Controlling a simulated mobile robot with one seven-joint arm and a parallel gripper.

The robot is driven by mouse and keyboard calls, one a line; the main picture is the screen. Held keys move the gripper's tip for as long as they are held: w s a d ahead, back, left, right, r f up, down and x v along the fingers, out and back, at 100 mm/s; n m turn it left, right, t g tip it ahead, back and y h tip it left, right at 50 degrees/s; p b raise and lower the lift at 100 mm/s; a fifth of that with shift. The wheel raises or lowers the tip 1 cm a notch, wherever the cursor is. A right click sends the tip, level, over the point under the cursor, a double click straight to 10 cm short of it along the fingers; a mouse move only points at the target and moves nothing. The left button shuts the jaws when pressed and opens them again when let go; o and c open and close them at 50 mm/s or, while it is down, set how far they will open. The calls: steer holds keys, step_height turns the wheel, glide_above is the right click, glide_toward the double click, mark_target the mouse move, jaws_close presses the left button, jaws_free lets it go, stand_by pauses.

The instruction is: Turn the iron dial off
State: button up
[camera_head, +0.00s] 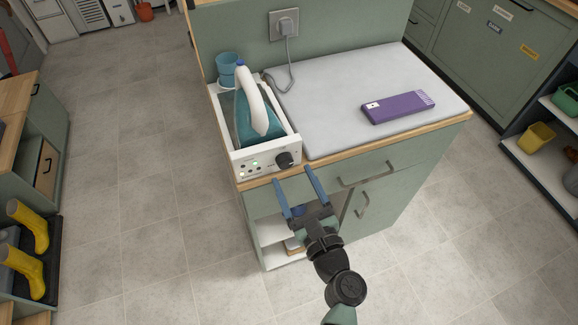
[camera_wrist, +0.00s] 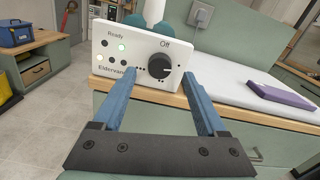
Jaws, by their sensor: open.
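The iron station (camera_head: 265,163) is a white box at the left front of the counter, with a teal and white iron (camera_head: 256,110) resting in it. Its black dial (camera_head: 284,160) is at the right of the front panel. In the wrist view the dial (camera_wrist: 159,66) sits below the word "Off", and a green light shows under "Ready". The dial's white mark appears to point right, not up at "Off"; it is small. My gripper (camera_head: 290,174) is open and empty, its blue fingers just in front of the panel. In the wrist view the fingers (camera_wrist: 161,82) are either side of the dial, apparently short of it.
A purple box (camera_head: 398,107) lies on the grey ironing pad (camera_head: 335,135) to the right. A blue cup (camera_head: 228,68) stands behind the station. A cord runs to the wall socket (camera_head: 284,24). Cabinet handles (camera_head: 367,174) stick out below the counter edge, right of my gripper.

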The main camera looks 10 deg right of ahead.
mark_target(287, 164)
steer(key=shift+x, duration=1.8)
jaws_close()
